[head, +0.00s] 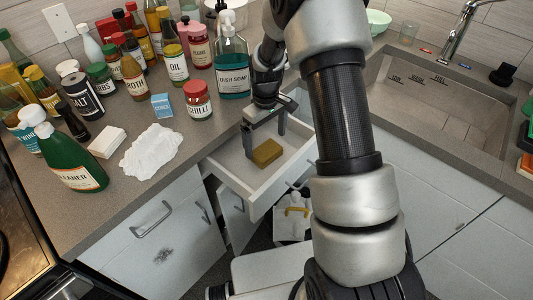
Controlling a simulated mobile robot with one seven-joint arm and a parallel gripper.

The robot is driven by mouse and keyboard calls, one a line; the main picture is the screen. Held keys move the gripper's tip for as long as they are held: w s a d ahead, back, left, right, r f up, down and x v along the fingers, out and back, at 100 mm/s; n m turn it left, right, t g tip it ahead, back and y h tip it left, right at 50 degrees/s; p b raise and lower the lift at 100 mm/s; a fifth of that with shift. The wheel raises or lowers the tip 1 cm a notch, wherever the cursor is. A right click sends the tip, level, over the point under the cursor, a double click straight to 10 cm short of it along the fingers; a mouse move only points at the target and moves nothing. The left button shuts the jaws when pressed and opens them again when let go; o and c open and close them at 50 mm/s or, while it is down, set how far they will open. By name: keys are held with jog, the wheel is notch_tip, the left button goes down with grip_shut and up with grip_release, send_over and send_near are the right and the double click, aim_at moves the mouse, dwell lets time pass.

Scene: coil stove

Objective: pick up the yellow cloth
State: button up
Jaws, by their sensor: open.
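The yellow cloth (267,152) shows as a small, thick mustard-yellow block inside the open drawer (243,187). It lies on the drawer floor, towards the middle. My gripper (265,138) points down over the drawer with its two fingers apart and nothing between them. The left fingertip is beside the cloth's upper left side, and the right finger is behind it. I cannot tell whether either finger touches the cloth or how far above the drawer floor they are.
Bottles and jars crowd the counter at left, with dish soap (231,68) and a chili jar (198,100) near the drawer. A crumpled white heap (150,151) lies on the counter. The sink (445,95) is at right. My arm hides part of the drawer's right side.

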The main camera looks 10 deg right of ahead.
aim_at(267, 150)
notch_tip(267, 150, down, 4)
jog(key=shift+s+d, duration=0.1)
jog(key=shift+s, duration=0.05)
jog(key=c, duration=1.1)
jog(key=shift+r+p, duration=0.35)
jog(key=shift+r, duration=4.7)
